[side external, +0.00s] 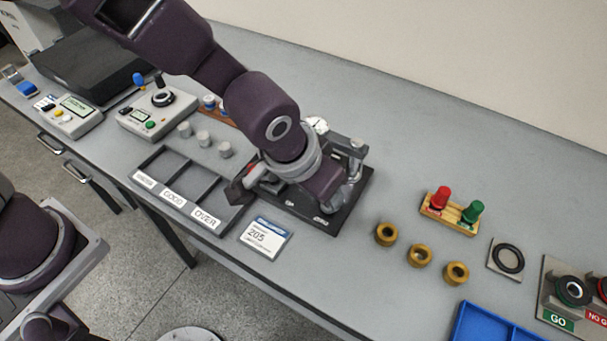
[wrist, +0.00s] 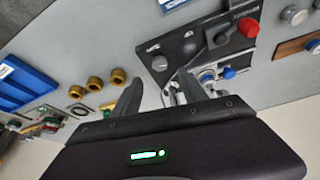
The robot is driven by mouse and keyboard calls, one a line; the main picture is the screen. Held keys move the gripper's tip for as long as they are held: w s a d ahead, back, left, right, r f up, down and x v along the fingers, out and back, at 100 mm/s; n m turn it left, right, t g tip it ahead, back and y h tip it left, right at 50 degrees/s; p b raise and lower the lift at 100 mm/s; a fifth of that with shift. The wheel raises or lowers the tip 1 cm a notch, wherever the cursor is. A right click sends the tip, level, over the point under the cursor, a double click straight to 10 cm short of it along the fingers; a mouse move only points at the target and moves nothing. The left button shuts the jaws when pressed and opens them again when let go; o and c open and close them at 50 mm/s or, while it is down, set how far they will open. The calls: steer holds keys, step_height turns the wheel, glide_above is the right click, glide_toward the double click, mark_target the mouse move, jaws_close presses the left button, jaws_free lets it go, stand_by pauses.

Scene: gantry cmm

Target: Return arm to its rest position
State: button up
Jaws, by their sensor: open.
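My gripper (wrist: 160,85) shows in the wrist view with its two grey fingers apart and nothing between them. In the side external view, my gripper (side external: 246,186) is low over the bench, in front of a black gauge stand (side external: 325,222) and partly covering it. The stand has a dial at its top and a steel post. In the wrist view the stand (wrist: 205,42), with a red knob, lies just beyond the right finger. I cannot tell whether a finger touches it. My arm reaches in from the upper left, still bent low over the bench (side external: 400,150).
A sorting tray (side external: 181,212) with labelled compartments and a 205 card (side external: 265,238) lie close to the gripper. Several grey cylinders (side external: 204,138) stand behind the tray. Brass rings (side external: 419,255), a red-and-green plug gauge holder (side external: 452,212) and a blue tray (side external: 490,325) lie right.

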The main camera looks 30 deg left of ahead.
steer(key=s+a+r+n+h, duration=0.2)
steer(key=s+a+r, duration=0.2)
steer(key=a+r, duration=1)
steer(key=s+a+r+t+y, duration=0.1)
steer(key=s+a+r, duration=0.3)
steer(key=s+a, duration=0.7)
steer(key=s+y, duration=0.1)
steer(key=s, duration=0.1)
steer(key=shift+s+r+y, duration=0.35)
steer(key=shift+r+y, duration=0.05)
stand_by(2.0)
